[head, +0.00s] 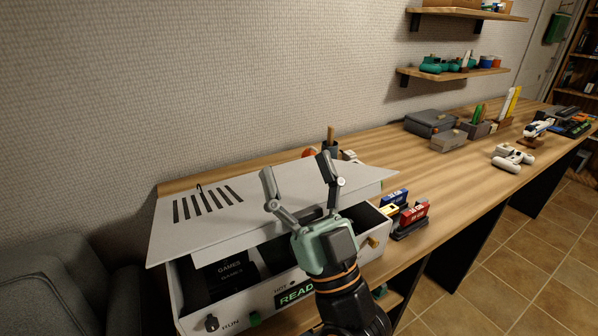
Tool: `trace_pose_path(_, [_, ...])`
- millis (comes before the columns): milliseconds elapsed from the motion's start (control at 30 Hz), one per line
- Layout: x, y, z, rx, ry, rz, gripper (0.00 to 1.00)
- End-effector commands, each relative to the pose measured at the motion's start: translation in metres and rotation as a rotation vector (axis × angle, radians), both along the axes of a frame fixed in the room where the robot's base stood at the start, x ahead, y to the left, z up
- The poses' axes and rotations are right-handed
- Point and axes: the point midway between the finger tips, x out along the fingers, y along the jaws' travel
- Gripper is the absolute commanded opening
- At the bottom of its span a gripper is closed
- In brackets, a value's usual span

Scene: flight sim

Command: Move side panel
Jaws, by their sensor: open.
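The side panel (213,214) is a light grey sheet with a row of dark slots at its left part. It lies tilted across the top of an open grey case (262,297), overhanging it at the left and back. My gripper (296,168) is open, its two fingers pointing up and away above the panel's middle. Nothing is between the fingers. I cannot tell whether a finger touches the panel. My gripper and wrist hide part of the case front and the panel's near edge.
Red and blue cartridges (413,213) stand in a holder right of the case. A cup (331,148) with a tool stands behind the panel. Grey boxes (430,123) and a white controller (512,157) sit farther along the wooden desk (395,158). A sofa (55,270) is at the left.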

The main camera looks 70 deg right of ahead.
Motion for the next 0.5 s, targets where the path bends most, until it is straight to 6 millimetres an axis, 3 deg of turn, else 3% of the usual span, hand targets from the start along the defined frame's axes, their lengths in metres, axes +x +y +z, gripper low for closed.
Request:
trace_pose_path(167, [-0.001,0.001,0.022,-0.008,-0.004,-0.001,0.77])
trace_pose_path(400, [-0.001,0.001,0.077,-0.005,-0.005,-0.001,0.77])
trace_pose_path(500, [0.0,0.0,0.091,-0.004,-0.002,0.0,0.77])
